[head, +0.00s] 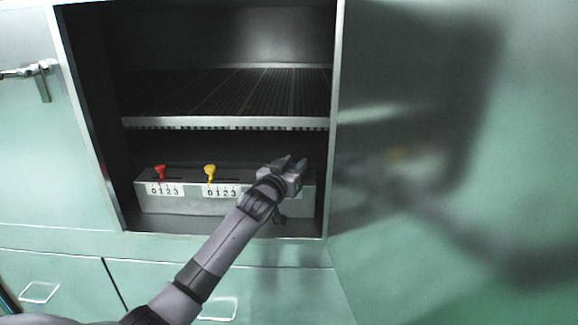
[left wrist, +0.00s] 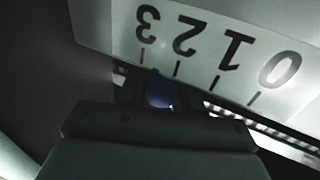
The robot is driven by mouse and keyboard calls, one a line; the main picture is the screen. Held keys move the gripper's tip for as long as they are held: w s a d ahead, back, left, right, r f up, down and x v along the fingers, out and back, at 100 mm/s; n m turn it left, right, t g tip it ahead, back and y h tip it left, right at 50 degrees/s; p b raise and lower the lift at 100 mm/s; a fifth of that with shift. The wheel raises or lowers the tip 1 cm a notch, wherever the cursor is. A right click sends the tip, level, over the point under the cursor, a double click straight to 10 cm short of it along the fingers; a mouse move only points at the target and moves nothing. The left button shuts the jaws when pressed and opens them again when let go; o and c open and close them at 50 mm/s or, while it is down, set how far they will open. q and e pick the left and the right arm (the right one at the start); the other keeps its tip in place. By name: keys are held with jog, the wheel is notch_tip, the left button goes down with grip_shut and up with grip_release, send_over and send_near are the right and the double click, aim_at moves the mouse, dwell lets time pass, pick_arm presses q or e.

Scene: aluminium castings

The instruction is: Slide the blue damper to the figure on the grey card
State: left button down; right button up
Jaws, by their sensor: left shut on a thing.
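The blue damper (left wrist: 158,90) shows in the left wrist view as a dark blue knob between the fingers of my left gripper (left wrist: 158,98). My left gripper is shut on it. Its scale (left wrist: 208,48) reads upside down there, with 3 at left and 0 at right. The knob lies below the scale, about between the marks 2 and 3; its exact place is hard to tell. In the head view my left gripper (head: 294,168) is at the right end of the grey damper box (head: 210,204) and hides the blue damper. I see no grey card. My right gripper is not in view.
A red damper (head: 160,171) and a yellow damper (head: 210,171) stand left of my gripper, each over its own 0-to-3 scale. A slatted shelf (head: 225,122) spans the recess above. The cabinet's right wall (head: 332,150) is close to my gripper.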

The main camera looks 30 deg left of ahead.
pick_arm(q)
jog(key=shift+w+d, duration=0.35)
jog(key=shift+d, duration=0.25)
jog(key=c, duration=1.1)
grip_release()
jog(key=shift+o, duration=1)
jog(key=shift+d, duration=0.1)
jog(key=shift+s, duration=0.1)
jog(key=shift+s, duration=0.25)
jog(key=s+d, duration=0.1)
jog(key=s, duration=0.5)
jog(key=shift+s, duration=0.15)
